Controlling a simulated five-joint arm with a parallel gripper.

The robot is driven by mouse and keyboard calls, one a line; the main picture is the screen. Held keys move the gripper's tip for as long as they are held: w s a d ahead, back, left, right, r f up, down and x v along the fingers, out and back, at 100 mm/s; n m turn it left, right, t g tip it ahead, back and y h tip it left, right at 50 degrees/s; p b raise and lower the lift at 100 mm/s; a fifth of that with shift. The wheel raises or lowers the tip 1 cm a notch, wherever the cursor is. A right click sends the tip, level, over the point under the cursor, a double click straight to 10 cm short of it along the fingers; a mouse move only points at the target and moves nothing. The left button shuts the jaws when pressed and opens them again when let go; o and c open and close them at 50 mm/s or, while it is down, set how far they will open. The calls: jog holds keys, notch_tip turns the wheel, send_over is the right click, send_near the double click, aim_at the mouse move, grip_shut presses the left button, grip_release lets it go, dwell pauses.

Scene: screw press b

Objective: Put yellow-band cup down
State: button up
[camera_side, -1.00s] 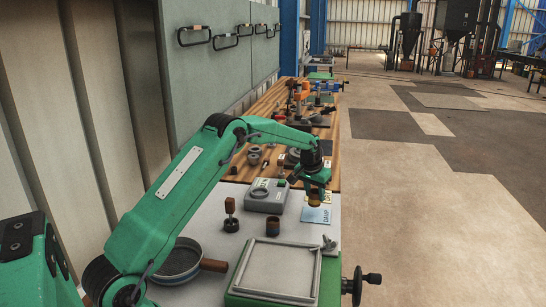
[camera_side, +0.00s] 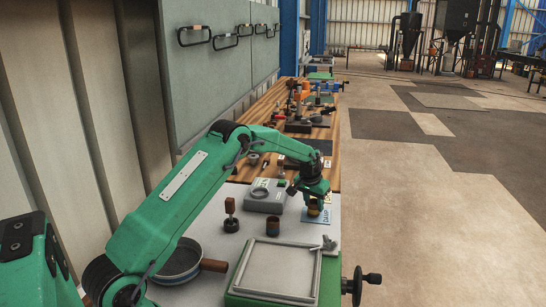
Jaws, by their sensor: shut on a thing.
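My gripper (camera_side: 314,198) points down at the right side of the grey bench top and is shut on the yellow-band cup (camera_side: 314,208). The cup looks small and dark yellow, and its upper part is hidden by the gripper. It is over the blue card marked DAMP (camera_side: 318,220), at or just above its surface; I cannot tell whether it touches. The card's upper part is covered by the cup and gripper.
A grey box (camera_side: 267,195) with a round opening stands left of the gripper. A dark cup (camera_side: 273,226) and a brown-handled tool on a dark base (camera_side: 230,215) stand nearer. A framed tray (camera_side: 275,268) and a pan (camera_side: 182,262) lie in front.

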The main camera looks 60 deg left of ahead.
jog(key=shift+f, duration=0.15)
jog(key=o, duration=1.1)
jog(key=shift+v, duration=6.15)
